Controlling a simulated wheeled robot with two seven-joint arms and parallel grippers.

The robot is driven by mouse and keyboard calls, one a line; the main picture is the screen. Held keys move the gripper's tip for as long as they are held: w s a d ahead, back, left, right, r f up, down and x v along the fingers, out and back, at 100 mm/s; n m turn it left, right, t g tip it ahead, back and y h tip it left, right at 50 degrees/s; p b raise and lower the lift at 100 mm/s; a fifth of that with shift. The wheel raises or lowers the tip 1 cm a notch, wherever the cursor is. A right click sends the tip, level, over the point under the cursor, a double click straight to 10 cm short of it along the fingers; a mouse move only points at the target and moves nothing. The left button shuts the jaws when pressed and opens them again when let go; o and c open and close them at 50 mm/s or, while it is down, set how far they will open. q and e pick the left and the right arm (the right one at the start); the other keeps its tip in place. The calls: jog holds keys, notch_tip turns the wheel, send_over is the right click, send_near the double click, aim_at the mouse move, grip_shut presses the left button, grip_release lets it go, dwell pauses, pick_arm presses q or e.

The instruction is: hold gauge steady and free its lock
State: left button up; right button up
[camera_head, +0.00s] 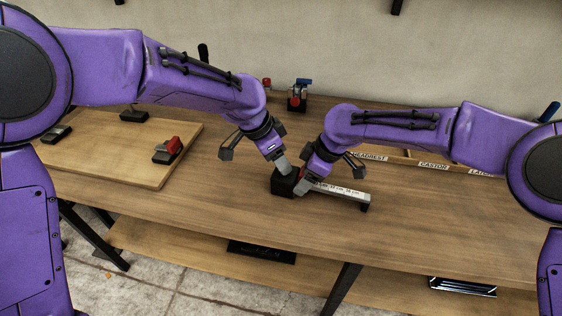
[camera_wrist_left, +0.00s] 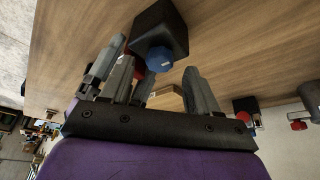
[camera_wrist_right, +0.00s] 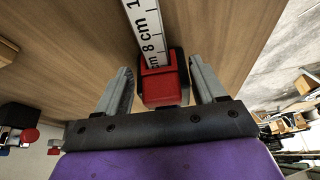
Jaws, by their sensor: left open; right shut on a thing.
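The gauge is a black block (camera_head: 284,184) on the table with a white scale bar (camera_head: 346,191) running right. The right wrist view shows the bar's centimetre marks (camera_wrist_right: 149,38) and a red part (camera_wrist_right: 161,82). My right gripper (camera_head: 303,184) is shut on this red part, a finger on either side. A blue knob (camera_wrist_left: 159,60) sticks out of the black block (camera_wrist_left: 160,30) in the left wrist view. My left gripper (camera_head: 284,168) is open by the block, with the knob ahead of its fingers. In the head view the grippers hide the knob and red part.
A wooden board (camera_head: 105,158) at the left carries a red-and-black piece (camera_head: 167,150) and other dark blocks. A labelled tray (camera_head: 433,166) lies behind my right arm. A blue-and-red fitting (camera_head: 298,95) stands at the back. The table front is clear.

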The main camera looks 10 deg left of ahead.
pick_arm(q)
jog(key=shift+x, duration=1.3)
jog(key=c, duration=1)
jog(key=shift+c, duration=0.2)
jog(key=shift+n, duration=0.3)
jog(key=shift+s+d+n+t+y, duration=0.1)
jog(key=shift+n+t+y, duration=0.3)
jog(key=shift+n, duration=0.9)
jog(key=shift+s+d+n+t+y, duration=0.15)
jog(key=shift+n+y, duration=0.35)
jog(key=shift+n, duration=0.8)
jog(key=shift+w+a, duration=0.1)
jog(key=o, duration=1)
jog(key=shift+o, duration=0.2)
